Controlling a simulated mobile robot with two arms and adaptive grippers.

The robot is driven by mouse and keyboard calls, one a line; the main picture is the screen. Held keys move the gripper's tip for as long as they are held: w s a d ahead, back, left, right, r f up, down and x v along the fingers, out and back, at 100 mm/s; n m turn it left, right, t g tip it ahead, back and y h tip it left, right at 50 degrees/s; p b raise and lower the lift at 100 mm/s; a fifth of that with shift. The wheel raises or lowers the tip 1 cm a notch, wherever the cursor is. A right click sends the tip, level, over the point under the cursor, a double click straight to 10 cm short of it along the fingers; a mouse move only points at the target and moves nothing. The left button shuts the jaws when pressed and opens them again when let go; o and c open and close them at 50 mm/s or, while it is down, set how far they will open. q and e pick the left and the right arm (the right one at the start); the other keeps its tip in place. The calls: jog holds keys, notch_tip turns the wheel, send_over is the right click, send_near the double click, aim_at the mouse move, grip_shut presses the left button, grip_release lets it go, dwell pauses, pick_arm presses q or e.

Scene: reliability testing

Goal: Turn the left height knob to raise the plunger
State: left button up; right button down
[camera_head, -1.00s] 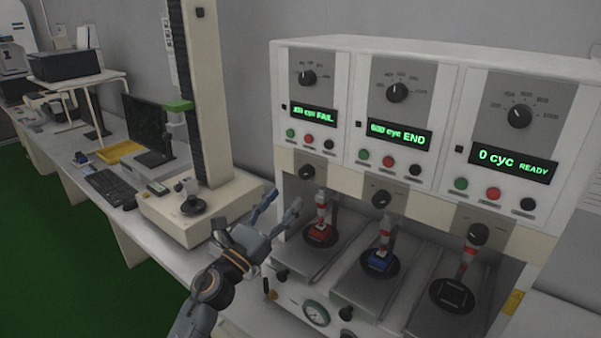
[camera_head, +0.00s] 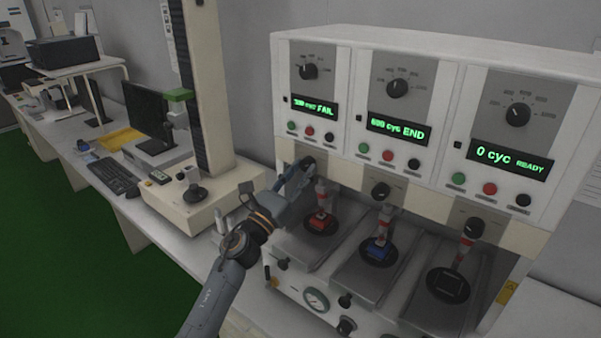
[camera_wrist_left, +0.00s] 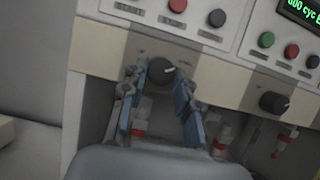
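The left height knob (camera_wrist_left: 161,71) is a black dial with a white mark on the cream strip under the left station's buttons. In the wrist view it sits between the fingertips of my left gripper (camera_wrist_left: 160,80), which are apart on either side of it. Whether they touch it is unclear. In the head view my left gripper (camera_head: 291,180) is in front of that knob (camera_head: 307,163) and partly covers it. The left plunger (camera_head: 321,196), with red and white bands, stands above a red block (camera_head: 319,220). My right gripper is not in view.
The middle height knob (camera_head: 380,190) and right height knob (camera_head: 474,228) lie along the same strip. A blue block (camera_head: 379,249) is under the middle plunger. The left display (camera_head: 315,105) reads FAIL. A tester with a tall column (camera_head: 203,90) stands left of the arm.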

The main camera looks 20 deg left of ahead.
pick_arm(q)
grip_shut()
